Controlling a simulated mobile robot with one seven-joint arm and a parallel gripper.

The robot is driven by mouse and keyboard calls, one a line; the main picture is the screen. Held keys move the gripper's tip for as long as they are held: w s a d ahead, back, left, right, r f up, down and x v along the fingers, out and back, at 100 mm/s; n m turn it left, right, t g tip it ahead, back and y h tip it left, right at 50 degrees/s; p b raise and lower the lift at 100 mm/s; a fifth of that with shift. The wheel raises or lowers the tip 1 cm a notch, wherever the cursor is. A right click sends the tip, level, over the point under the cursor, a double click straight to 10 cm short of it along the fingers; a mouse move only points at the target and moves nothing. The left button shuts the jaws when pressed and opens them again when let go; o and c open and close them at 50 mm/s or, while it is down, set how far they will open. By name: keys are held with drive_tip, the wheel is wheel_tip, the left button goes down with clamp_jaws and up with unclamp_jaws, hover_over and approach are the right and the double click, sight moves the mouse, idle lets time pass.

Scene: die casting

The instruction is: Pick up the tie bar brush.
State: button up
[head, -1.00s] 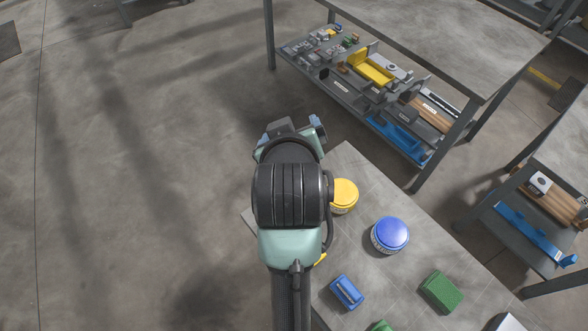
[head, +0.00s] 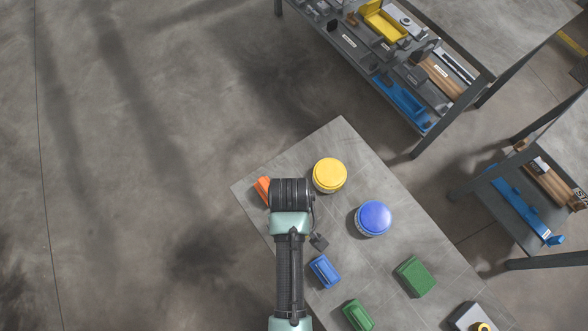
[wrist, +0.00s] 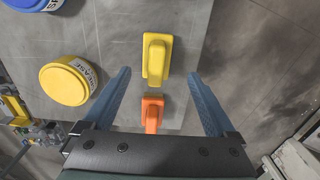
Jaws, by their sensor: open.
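No label shows which item is the tie bar brush. In the wrist view a yellow brush-like block with a raised handle (wrist: 157,60) lies on the grey table, around the level of my fingertips. An orange block of similar shape (wrist: 152,114) lies nearer my palm, between the fingers in the picture; its end also shows beside my arm in the head view (head: 262,189). My gripper (wrist: 160,74) is open and empty, with one blue finger on each side of these blocks. In the head view my arm hides the gripper and the yellow block.
A yellow-lidded grease tub (wrist: 68,82) stands left of the fingers in the wrist view. A blue-lidded tub (head: 374,218), a blue block (head: 325,271) and green blocks (head: 414,277) (head: 357,315) share the table. A shelved bench (head: 400,100) stands behind.

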drive_tip(key=shift+d+f+p, duration=0.15)
drive_tip(key=shift+d+f, duration=0.05)
drive_tip(key=shift+f, duration=1.05)
drive_tip(key=shift+d+f+p, duration=0.15)
drive_tip(key=shift+f, duration=1.05)
clamp_jaws()
